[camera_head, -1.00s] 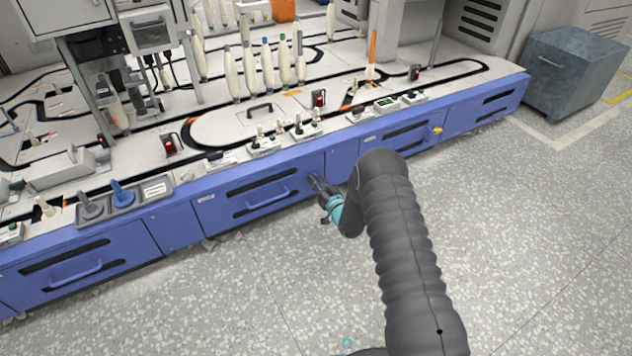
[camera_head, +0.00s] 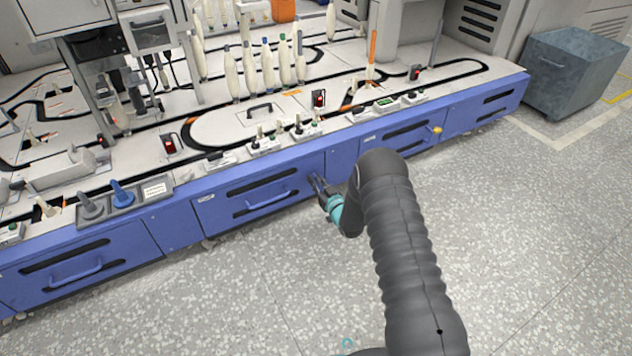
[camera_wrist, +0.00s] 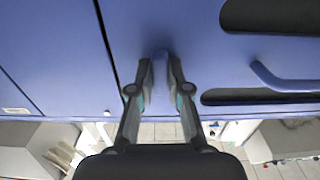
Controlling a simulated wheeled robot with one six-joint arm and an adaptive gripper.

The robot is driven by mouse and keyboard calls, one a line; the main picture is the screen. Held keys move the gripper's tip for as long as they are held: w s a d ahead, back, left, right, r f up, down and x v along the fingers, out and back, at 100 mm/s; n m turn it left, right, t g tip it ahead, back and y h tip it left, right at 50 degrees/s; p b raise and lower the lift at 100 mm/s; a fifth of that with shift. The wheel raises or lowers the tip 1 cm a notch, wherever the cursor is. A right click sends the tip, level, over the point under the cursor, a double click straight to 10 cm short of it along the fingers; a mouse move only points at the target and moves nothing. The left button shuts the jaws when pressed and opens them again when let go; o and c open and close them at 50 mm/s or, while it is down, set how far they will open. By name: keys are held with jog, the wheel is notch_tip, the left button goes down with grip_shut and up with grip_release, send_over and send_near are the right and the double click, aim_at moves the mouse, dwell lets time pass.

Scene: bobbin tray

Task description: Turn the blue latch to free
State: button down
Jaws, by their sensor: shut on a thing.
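My gripper (camera_wrist: 160,70) reaches the blue cabinet front, with its two fingers on either side of a small blue latch (camera_wrist: 160,58) in the wrist view. The latch is the same blue as the panel, and its fingers close on it from both sides. Its exact angle is hard to tell. In the head view my gripper (camera_head: 319,187) is at the panel right of a drawer with a blue handle. The latch is hidden or too small to make out there.
The drawer's blue handle (camera_head: 268,200) sticks out to the left of my gripper; it also shows in the wrist view (camera_wrist: 285,82). Bobbins (camera_head: 267,68) stand on the worktop above. A grey bin (camera_head: 573,72) is at the far right. The floor in front is clear.

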jog(key=c, duration=1.1)
grip_release()
jog(key=v, duration=1.2)
